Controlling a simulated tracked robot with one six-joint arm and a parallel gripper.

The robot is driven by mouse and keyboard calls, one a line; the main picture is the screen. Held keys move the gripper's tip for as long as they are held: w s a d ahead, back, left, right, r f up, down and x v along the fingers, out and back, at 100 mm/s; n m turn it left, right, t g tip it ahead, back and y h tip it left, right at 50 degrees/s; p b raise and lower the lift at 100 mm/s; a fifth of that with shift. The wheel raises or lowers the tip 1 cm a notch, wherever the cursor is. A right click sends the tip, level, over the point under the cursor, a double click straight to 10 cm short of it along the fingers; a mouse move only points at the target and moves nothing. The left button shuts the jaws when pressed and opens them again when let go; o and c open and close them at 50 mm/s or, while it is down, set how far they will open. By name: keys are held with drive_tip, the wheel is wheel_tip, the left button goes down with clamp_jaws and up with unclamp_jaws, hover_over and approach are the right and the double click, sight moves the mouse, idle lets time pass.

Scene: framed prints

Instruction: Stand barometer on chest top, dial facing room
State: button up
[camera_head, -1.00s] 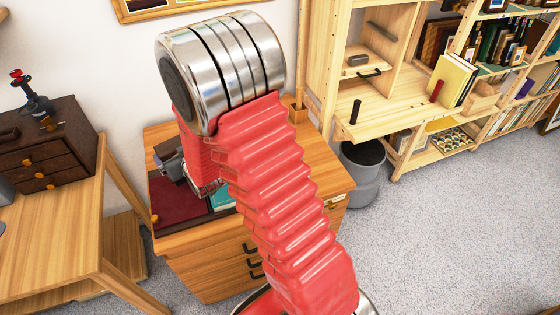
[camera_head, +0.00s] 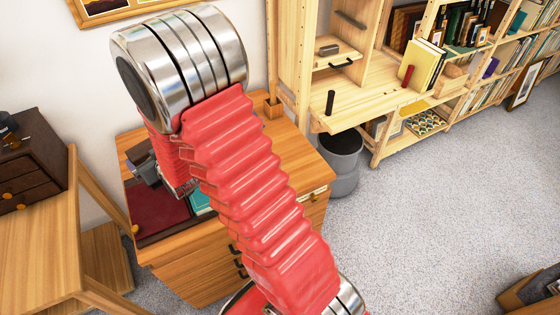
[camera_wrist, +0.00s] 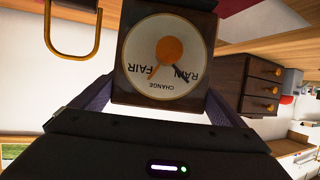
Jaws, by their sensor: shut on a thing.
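The barometer (camera_wrist: 165,60) is a dark square-fronted block with a pale round dial reading FAIR, CHANGE and RAIN. The lettering is upside down in the wrist view. My gripper (camera_wrist: 160,103) is shut on it, with a finger at each side. The wooden chest (camera_head: 297,165) has dark drawer handles. I cannot tell whether the barometer touches its top.
A dark red panel (camera_head: 158,208) and a teal item (camera_head: 201,201) lie on the chest top. A small wooden holder (camera_head: 272,107) stands at its back. A small dark drawer unit (camera_head: 28,165) is at left, also in the wrist view (camera_wrist: 262,85). A grey bin (camera_head: 343,165) stands right.

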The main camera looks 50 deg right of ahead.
drive_tip(key=s+d+r+m+h, duration=0.1)
drive_tip(key=s+d, duration=0.3)
drive_tip(key=d, duration=0.6)
drive_tip(key=s+d+r+m+h, duration=0.1)
drive_tip(key=s+d, duration=0.2)
drive_tip(key=d, duration=0.7)
drive_tip(key=s+d+r+m+h, duration=0.1)
drive_tip(key=s+d, duration=1.3)
drive_tip(key=s, duration=0.1)
drive_tip(key=shift+s+g+h, duration=0.3)
drive_tip(key=shift+h, duration=0.1)
drive_tip(key=shift+f, duration=2.85)
drive_tip(key=shift+f, duration=2.1)
drive_tip(key=shift+f, duration=0.1)
